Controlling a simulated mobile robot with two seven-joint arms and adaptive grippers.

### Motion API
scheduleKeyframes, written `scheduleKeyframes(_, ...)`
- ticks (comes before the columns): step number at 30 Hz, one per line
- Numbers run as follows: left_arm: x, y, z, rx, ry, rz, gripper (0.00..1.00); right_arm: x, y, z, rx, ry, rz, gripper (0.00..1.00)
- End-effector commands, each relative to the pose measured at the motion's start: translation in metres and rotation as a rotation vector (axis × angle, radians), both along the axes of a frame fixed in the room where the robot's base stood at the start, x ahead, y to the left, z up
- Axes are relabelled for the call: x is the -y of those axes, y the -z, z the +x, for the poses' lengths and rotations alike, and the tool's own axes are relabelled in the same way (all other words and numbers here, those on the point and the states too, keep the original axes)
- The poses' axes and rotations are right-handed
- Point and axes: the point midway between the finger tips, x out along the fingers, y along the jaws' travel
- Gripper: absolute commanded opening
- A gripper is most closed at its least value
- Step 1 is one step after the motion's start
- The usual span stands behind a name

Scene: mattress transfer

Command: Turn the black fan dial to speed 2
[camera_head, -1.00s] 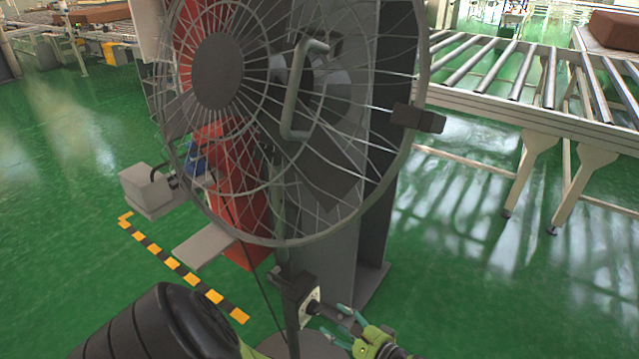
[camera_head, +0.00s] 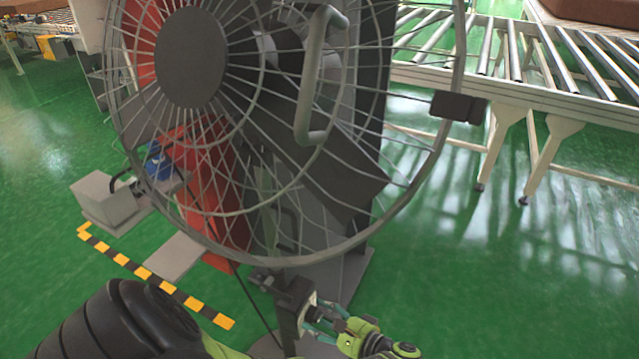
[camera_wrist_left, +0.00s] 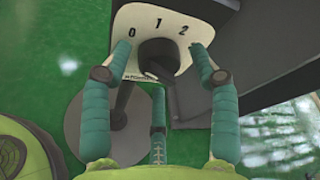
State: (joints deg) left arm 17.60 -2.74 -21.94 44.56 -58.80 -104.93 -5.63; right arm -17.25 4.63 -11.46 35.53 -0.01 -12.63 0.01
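The black fan dial (camera_wrist_left: 158,55) sits on a pale panel (camera_wrist_left: 165,16) marked 0, 1 and 2 in the left wrist view. Its exact pointing direction is hard to tell. My left gripper (camera_wrist_left: 160,62) has its teal fingers spread around the dial, two at the sides and one below. A gap shows between the side fingers and the dial. In the head view, my left gripper (camera_head: 318,322) is at the control box (camera_head: 289,312) on the fan's pole. The dial itself is hidden there. My right gripper is not in view.
The large grey fan guard (camera_head: 285,258) stands above the control box, with a bar handle (camera_head: 309,85) on it. A roller conveyor (camera_head: 500,80) is at the back right. Yellow-and-black floor tape (camera_head: 160,283) lies to the left. Green floor is clear at right.

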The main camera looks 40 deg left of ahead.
Motion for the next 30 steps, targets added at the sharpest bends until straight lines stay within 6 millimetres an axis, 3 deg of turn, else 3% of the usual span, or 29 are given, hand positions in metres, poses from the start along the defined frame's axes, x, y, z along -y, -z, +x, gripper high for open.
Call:
scheduleKeyframes(1,0.000,0.000,0.000,0.000,0.000,0.000,0.32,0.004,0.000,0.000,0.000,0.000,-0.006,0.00)
scheduleKeyframes(3,0.000,0.000,0.000,0.000,0.000,0.000,0.09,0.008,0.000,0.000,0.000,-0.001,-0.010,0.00)
scheduleKeyframes(17,-0.002,-0.002,0.002,-0.054,0.000,-0.016,0.08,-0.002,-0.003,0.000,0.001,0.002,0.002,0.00)
scheduleKeyframes(30,-0.004,-0.002,0.005,-0.381,-0.001,-0.117,0.08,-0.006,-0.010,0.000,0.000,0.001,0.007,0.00)
